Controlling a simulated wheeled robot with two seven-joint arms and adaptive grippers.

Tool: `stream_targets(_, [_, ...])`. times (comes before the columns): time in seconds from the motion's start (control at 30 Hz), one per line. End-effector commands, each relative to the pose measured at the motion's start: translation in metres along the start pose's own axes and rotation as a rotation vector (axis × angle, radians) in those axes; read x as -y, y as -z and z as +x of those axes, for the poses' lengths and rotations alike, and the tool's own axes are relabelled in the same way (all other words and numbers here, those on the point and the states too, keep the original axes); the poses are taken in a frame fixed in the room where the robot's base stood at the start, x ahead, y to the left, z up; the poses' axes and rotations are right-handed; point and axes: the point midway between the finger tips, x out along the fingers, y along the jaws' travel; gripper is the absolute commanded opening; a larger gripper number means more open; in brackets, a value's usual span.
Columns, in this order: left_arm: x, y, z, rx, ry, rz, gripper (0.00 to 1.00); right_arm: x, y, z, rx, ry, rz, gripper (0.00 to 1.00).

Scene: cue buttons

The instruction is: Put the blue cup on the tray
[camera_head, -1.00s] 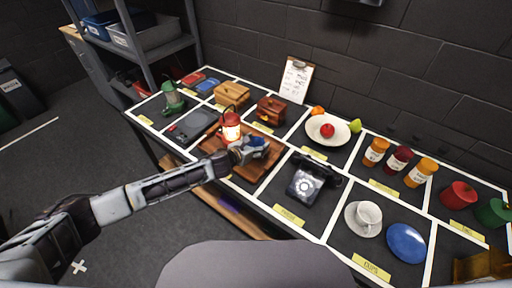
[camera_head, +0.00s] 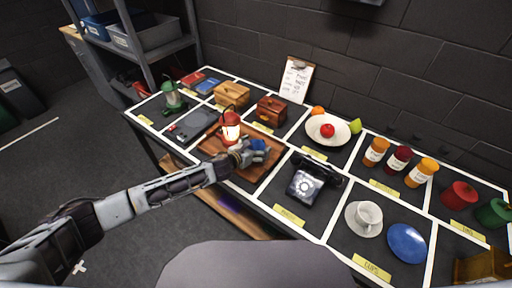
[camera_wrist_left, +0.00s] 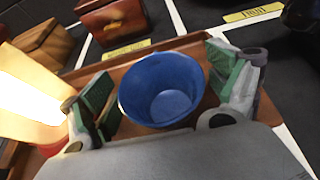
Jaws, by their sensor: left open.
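The blue cup (camera_head: 259,145) is over the wooden tray (camera_head: 272,155) and seems to stand on it, though its base is hidden. My left gripper (camera_head: 250,152) is at the cup. In the left wrist view the cup (camera_wrist_left: 163,88) sits upright and empty between the two open green-padded fingers (camera_wrist_left: 165,95). A gap shows on both sides of the cup, and the brown tray (camera_wrist_left: 203,52) lies beneath and behind it. My right gripper is out of view.
A lit red lantern (camera_head: 231,130) stands close beside the gripper at the tray's left. A black telephone (camera_head: 308,181) is to the right. Wooden boxes (camera_head: 270,110) stand behind. A white cup on a saucer (camera_head: 366,217) and a blue plate (camera_head: 407,243) are farther right.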

Motion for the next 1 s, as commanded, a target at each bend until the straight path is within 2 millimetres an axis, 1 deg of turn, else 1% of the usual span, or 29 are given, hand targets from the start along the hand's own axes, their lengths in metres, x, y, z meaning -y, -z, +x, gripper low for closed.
stream_targets(0.23, [0.0,-0.001,0.0,0.0,0.0,0.0,0.9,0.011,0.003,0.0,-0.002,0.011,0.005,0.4])
stream_targets(0.47, [-0.001,-0.003,-0.006,0.0,0.0,0.0,0.9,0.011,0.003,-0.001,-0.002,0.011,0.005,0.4])
stream_targets(0.67, [-0.001,-0.002,-0.019,-0.001,0.0,0.0,0.9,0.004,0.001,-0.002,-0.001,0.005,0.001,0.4])
stream_targets(0.83, [0.0,-0.003,-0.035,0.0,0.0,0.001,0.9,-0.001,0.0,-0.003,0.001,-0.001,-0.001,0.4])
stream_targets(1.0, [-0.001,-0.002,-0.05,0.0,-0.001,0.001,0.9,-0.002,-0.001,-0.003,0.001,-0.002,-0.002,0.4])
